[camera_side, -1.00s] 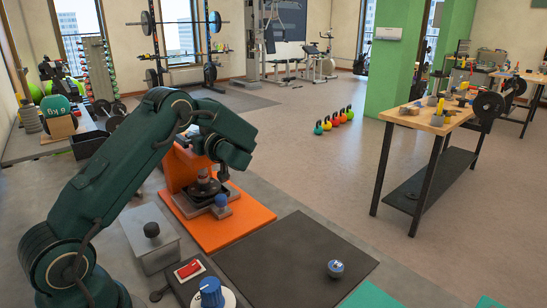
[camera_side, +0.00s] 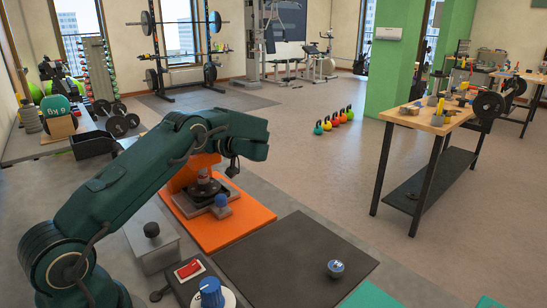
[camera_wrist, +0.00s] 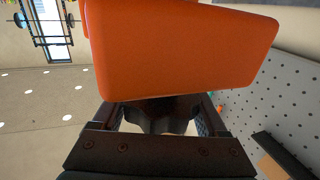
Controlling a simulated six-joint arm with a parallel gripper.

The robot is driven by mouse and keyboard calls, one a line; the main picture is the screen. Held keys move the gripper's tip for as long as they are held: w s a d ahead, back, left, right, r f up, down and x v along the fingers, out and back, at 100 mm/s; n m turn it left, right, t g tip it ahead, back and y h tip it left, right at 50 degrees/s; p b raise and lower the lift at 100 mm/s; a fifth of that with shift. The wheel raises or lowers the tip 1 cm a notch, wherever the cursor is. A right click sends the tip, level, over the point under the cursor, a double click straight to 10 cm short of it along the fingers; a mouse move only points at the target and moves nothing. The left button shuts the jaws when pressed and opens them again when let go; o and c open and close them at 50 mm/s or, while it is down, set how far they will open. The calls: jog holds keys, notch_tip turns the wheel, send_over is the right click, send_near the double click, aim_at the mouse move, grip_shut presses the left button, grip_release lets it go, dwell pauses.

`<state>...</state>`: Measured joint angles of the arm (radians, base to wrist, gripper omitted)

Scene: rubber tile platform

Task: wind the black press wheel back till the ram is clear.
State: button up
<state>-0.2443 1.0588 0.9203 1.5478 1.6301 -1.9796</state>
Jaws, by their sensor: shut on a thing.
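The orange press (camera_side: 184,178) stands on an orange base plate (camera_side: 240,229) in the side view. My arm covers its upper part. A dark ram end and round dark disc (camera_side: 204,187) show low in the press; I cannot tell whether they touch. The press's orange body also fills the upper middle of the wrist view (camera_wrist: 180,50). Just below it there, my gripper (camera_wrist: 158,108) is shut on the black press wheel (camera_wrist: 162,122), a dark lobed shape between the two fingers. The wheel and fingertips are not clear in the side view.
A blue-topped piece (camera_side: 221,202) stands beside the disc. A grey box with a black knob (camera_side: 152,230), a red switch (camera_side: 189,269) and a blue knob (camera_side: 211,292) are nearer my arm. The dark mat (camera_side: 290,262) is mostly bare, with one small blue-grey knob (camera_side: 335,268).

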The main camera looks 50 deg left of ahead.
jog(key=shift+s+r+n+g+h, duration=0.1)
jog(key=shift+n+g+h, duration=0.2)
jog(key=shift+n+g, duration=0.3)
jog(key=shift+g, duration=0.3)
jog(key=o, duration=1.3)
jog(key=shift+s, duration=0.1)
jog(key=shift+v, duration=2.65)
